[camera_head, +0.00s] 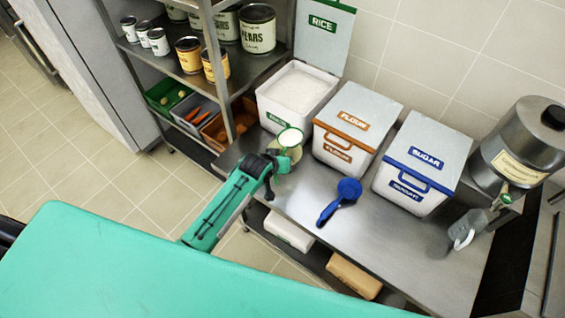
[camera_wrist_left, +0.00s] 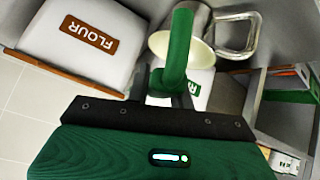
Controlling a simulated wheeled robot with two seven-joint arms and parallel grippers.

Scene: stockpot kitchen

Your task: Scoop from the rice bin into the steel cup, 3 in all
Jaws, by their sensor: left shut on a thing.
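My left gripper (camera_head: 270,165) is shut on the green scoop (camera_head: 290,137), in front of the rice bin. In the left wrist view the green scoop (camera_wrist_left: 178,50) stands up from the jaws. Behind it there is the steel cup (camera_wrist_left: 200,22) with a loop handle and a pale interior. In the head view the cup is largely hidden by the scoop and gripper. The rice bin (camera_head: 318,88) is open with its lid up and white rice inside. My right gripper is not in view.
The closed flour bin (camera_head: 358,115) and sugar bin (camera_head: 422,165) stand right of the rice bin. A blue scoop (camera_head: 340,200) lies on the steel counter (camera_head: 375,240). A metal urn (camera_head: 520,150) and a grey loop-handled object (camera_head: 465,230) are right. Shelves with cans stand left.

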